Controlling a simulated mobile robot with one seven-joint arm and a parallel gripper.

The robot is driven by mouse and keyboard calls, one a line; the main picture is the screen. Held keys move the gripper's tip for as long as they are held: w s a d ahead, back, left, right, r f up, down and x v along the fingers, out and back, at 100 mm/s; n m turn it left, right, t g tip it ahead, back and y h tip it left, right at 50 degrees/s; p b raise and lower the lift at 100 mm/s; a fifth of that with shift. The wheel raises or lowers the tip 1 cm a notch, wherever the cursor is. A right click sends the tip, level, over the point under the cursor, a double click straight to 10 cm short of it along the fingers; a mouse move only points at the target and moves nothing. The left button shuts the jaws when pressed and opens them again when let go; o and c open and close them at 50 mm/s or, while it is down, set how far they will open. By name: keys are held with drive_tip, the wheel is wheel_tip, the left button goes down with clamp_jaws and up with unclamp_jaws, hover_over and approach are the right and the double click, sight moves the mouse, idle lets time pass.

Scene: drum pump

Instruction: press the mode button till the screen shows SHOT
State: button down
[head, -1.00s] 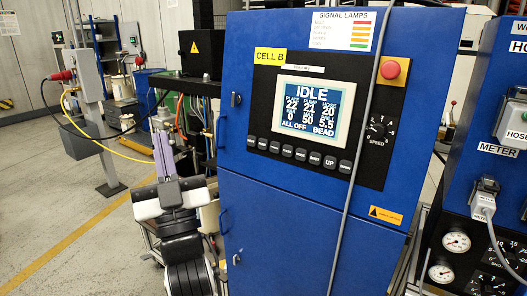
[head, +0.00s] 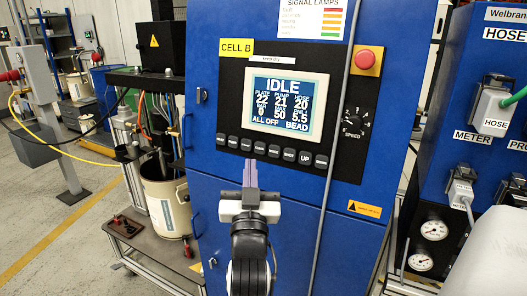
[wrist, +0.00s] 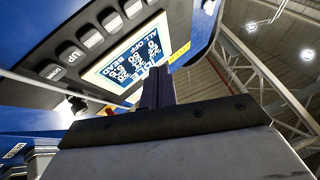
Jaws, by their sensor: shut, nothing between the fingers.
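The screen (head: 288,104) on the blue cabinet's black panel reads IDLE at the top, with ALL OFF and BEAD at the bottom. A row of dark buttons (head: 260,148) runs under it. UP and DOWN are legible at its right end; the other labels are too small to read surely, so I cannot tell which is the mode button. My gripper (head: 250,168) is shut and empty, pointing up just below the middle of the row. I cannot tell whether it touches a button. The wrist view shows the fingers (wrist: 156,90) beside the tilted screen (wrist: 130,52).
A red stop button (head: 367,61) and a SPEED dial (head: 355,124) sit right of the screen. A grey cable (head: 334,150) hangs down the cabinet front. Another blue cabinet with hose plugs and gauges (head: 434,230) stands at the right. A pail (head: 165,200) stands at the left.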

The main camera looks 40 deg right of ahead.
drive_tip(key=b, duration=0.2)
approach(271, 146)
drive_tip(key=shift+a+r+x, duration=0.1)
drive_tip(key=shift+a+x, duration=0.05)
drive_tip(key=shift+x, duration=0.7)
drive_tip(key=shift+a+r+x, duration=0.1)
drive_tip(key=shift+r+x, duration=0.05)
drive_tip(key=shift+x, duration=0.7)
drive_tip(key=shift+a+r+x, duration=0.1)
drive_tip(key=shift+a+x, duration=0.05)
drive_tip(key=shift+x, duration=0.7)
drive_tip(key=shift+w+d, duration=0.1)
drive_tip(key=shift+w, duration=0.05)
drive_tip(key=shift+w+d+f+b, duration=0.1)
drive_tip(key=shift+d+b, duration=0.15)
drive_tip(key=shift+b, duration=0.1)
drive_tip(key=shift+w+d, duration=0.15)
drive_tip(key=shift+d, duration=0.25)
idle(0.6)
idle(0.3)
drive_tip(key=shift+s+a, duration=0.3)
drive_tip(key=shift+a, duration=0.45)
